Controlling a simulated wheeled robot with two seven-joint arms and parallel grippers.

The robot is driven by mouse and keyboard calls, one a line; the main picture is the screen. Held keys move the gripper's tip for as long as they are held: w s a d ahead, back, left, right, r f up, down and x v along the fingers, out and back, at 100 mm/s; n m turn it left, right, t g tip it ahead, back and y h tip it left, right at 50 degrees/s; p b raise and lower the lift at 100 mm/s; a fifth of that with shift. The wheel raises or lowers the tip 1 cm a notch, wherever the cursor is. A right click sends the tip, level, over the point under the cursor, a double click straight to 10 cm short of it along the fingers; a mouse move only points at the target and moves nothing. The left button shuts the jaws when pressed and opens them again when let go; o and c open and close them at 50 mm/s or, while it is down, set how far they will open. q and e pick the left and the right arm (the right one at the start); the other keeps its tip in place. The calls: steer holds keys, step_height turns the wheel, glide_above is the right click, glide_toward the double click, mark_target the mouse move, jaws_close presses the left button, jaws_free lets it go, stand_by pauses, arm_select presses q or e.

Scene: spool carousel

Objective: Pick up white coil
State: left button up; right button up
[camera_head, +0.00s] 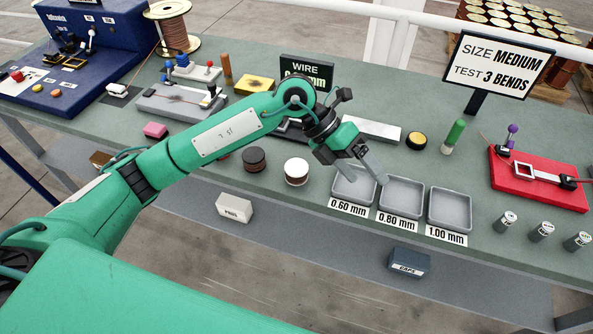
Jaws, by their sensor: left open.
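The white coil (296,171) stands on the green-grey table, a short round piece with a white top and brownish side. It is fully visible. My left gripper (366,184) is open and empty, with its fingers apart and pointing down over the grey tray labelled 0.60 mm (340,197). It is to the right of the white coil and apart from it. My right gripper is not in the picture.
A dark brown coil (254,159) stands just left of the white coil. Trays labelled 0.80 mm (382,218) and 1.00 mm (434,222) stand to the right. A WIRE sign (305,70) is behind my arm. Small metal cylinders (541,231) stand near the right front edge.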

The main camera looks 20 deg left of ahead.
arm_select(q)
steer(key=w+a+f+t+y, duration=0.1)
steer(key=w+a+f+y, duration=0.1)
steer(key=w+a+y, duration=0.45)
steer(key=r+n+t+y, duration=0.1)
steer(key=r+n+y, duration=0.1)
steer(key=y, duration=0.1)
glide_above(296, 167)
steer(key=f, duration=0.2)
steer(key=f+p, duration=0.1)
steer(key=f, duration=0.2)
steer(key=f+p, duration=0.1)
steer(key=f, duration=0.2)
steer(key=shift+s+a, duration=0.15)
steer(key=shift+a, duration=0.15)
steer(key=shift+d+f+p, duration=0.1)
steer(key=shift+f+p, duration=0.3)
steer(key=shift+f, duration=0.1)
steer(key=f+p, duration=0.2)
steer(key=f, duration=0.2)
steer(key=shift+d+f, duration=0.15)
steer(key=shift+d, duration=0.05)
steer(key=shift+f, duration=0.2)
steer(key=c, duration=1)
steer(key=shift+c, duration=1.3)
